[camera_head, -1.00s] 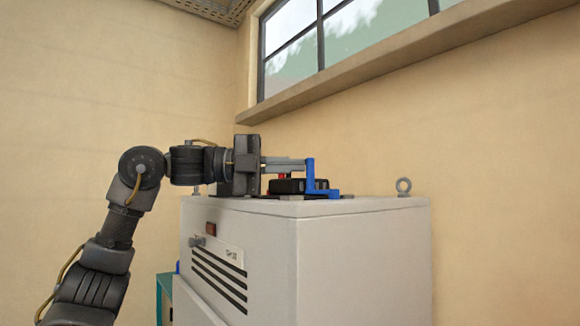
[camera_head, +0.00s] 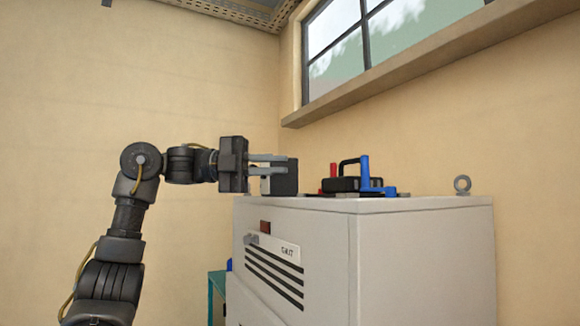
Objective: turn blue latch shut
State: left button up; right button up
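The blue latch (camera_head: 364,172) sits on top of the grey cabinet (camera_head: 420,260). Its handle stands upright, with a low blue part reaching right at its foot. My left gripper (camera_head: 287,164) is to the left of the latch, above the cabinet's left part, clearly apart from it. Its two fingers point right with a gap between them, and I see no object held. A dark grey block (camera_head: 285,182) shows just below and behind the fingertips; whether they touch it I cannot tell. My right gripper is out of view.
Left of the latch are a black handled part (camera_head: 347,180) and a red upright part (camera_head: 333,171). A grey lifting eye (camera_head: 462,184) stands at the cabinet top's right. A window ledge (camera_head: 400,55) runs above.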

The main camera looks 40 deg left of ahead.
pick_arm(q)
jog(key=o, duration=0.5)
jog(key=shift+m, duration=0.8)
jog(key=s+d, duration=0.1)
jog(key=s+d+r+b, duration=0.1)
jog(key=d, duration=0.1)
jog(key=shift+s, duration=0.4)
jog(key=shift+c, duration=0.2)
jog(key=shift+o, duration=0.3)
jog(key=d, duration=0.1)
jog(key=d+m+y+b, duration=0.1)
jog(key=s+d+y, duration=0.1)
jog(key=shift+d+f+m+t, duration=0.2)
jog(key=shift+f+m+t, duration=0.05)
jog(key=shift+m+t, duration=0.15)
jog(key=m+t+y, duration=0.6)
jog(key=m+y, duration=0.1)
jog(key=m, duration=0.1)
send_near(362, 162)
jog(key=shift+w+d+r+p, duration=0.2)
jog(key=shift+w+d+p, duration=0.2)
jog(key=shift+w, duration=0.3)
jog(key=p+x, duration=0.1)
jog(key=x, duration=0.3)
jog(key=a+p+x, duration=0.1)
jog(key=shift+w+d+f+p, duration=0.2)
jog(key=shift+w+p, duration=0.15)
jog(key=shift+w, duration=0.15)
jog(key=shift+w+d, duration=0.35)
jog(key=shift+d, duration=0.1)
